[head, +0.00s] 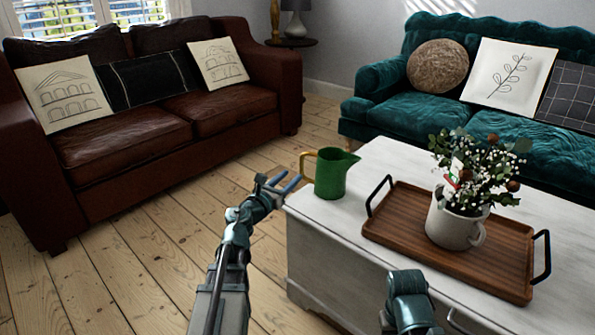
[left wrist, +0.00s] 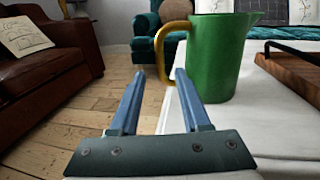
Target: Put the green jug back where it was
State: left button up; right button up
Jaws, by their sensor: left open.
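The green jug (head: 332,174) stands upright on the left end of the white table (head: 345,228). Its yellow handle faces left and its spout faces right. My left gripper (head: 284,182) is open and empty, just left of the jug at the table's corner. In the left wrist view the jug (left wrist: 215,58) stands ahead and to the right of the open fingers (left wrist: 158,72), and its handle is beyond the fingertips. The fingers appear apart from the handle. Part of my right arm shows at the bottom of the head view, but its gripper cannot be made out.
A wooden tray (head: 385,240) with black handles holds a white pot of flowers (head: 455,226), right of the jug. A brown leather sofa (head: 130,140) stands at left and a teal sofa (head: 395,112) behind the table. The floorboards (head: 150,245) between are clear.

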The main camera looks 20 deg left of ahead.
pick_arm(q)
jog(key=shift+s+a, duration=0.2)
jog(key=shift+s, duration=0.9)
jog(key=shift+s+a, duration=0.2)
jog(key=shift+s, duration=0.9)
